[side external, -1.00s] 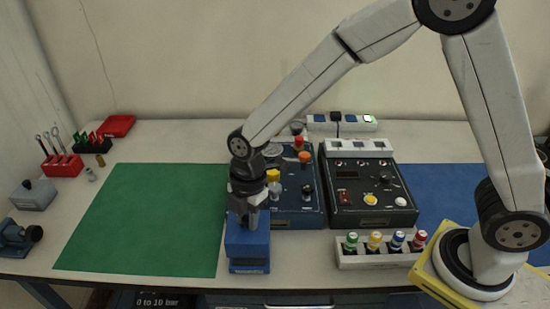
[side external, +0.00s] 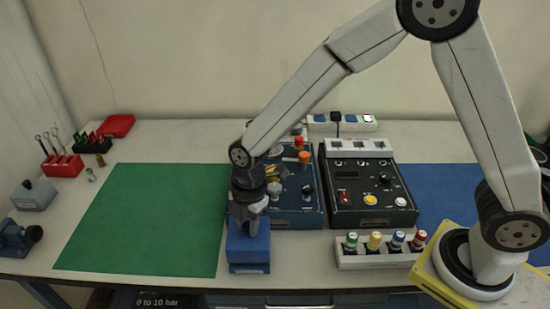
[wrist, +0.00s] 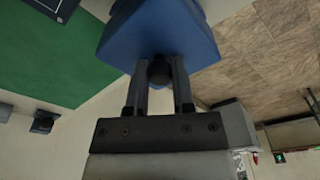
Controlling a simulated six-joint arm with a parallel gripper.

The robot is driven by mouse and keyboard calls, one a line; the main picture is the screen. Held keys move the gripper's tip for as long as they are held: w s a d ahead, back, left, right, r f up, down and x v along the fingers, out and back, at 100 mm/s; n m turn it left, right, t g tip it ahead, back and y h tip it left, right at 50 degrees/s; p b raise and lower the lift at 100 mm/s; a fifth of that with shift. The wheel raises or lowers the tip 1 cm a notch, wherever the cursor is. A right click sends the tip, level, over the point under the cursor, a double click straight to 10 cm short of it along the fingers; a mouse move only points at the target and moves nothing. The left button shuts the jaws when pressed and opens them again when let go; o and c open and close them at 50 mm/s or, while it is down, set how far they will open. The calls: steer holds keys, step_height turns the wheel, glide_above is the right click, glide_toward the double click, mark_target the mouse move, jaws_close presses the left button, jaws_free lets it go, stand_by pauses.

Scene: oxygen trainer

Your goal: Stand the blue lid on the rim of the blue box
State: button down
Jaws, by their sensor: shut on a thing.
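The blue box (side external: 249,267) stands at the front edge of the table, right of the green mat. The blue lid (wrist: 160,35) fills the top middle of the wrist view, with a dark round knob (wrist: 160,71) on it. My gripper (side external: 247,228) is directly over the box and points down. In the wrist view my gripper (wrist: 159,78) is shut on the lid's knob. In the side view the lid and the box look like one blue block, so I cannot tell whether the lid touches the rim. The inside of the box is hidden.
The dark blue panel (side external: 300,217) with knobs stands close behind and right of the box. A black panel (side external: 370,215) and a rack (side external: 375,262) of colored-cap bottles are further right. The green mat (side external: 140,220) at left is clear. The table's front edge is close.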

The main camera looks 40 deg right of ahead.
steer(key=shift+f, duration=1.1)
steer(key=shift+c, duration=2)
jaws_free()
steer(key=shift+r, duration=0.1)
steer(key=shift+w+d+r, duration=0.1)
steer(key=shift+d+r, duration=0.05)
steer(key=shift+r, duration=1.1)
steer(key=shift+s+d+r, duration=0.1)
steer(key=shift+d+r, duration=0.1)
steer(key=shift+r, duration=1.1)
steer(key=shift+w+d+r, duration=0.1)
steer(key=shift+d+r, duration=0.05)
steer(key=shift+r, duration=1.1)
steer(key=shift+d+m, duration=0.5)
steer(key=s+d+m+t, duration=0.1)
steer(key=s+d+m, duration=0.3)
steer(key=d+m, duration=0.4)
steer(key=s+d+m+t+h, duration=0.1)
steer(key=s+d+m, duration=0.4)
steer(key=d+m, duration=0.3)
steer(key=m, duration=0.3)
steer(key=shift+s+d+f+t, duration=0.2)
steer(key=shift+d+t, duration=0.2)
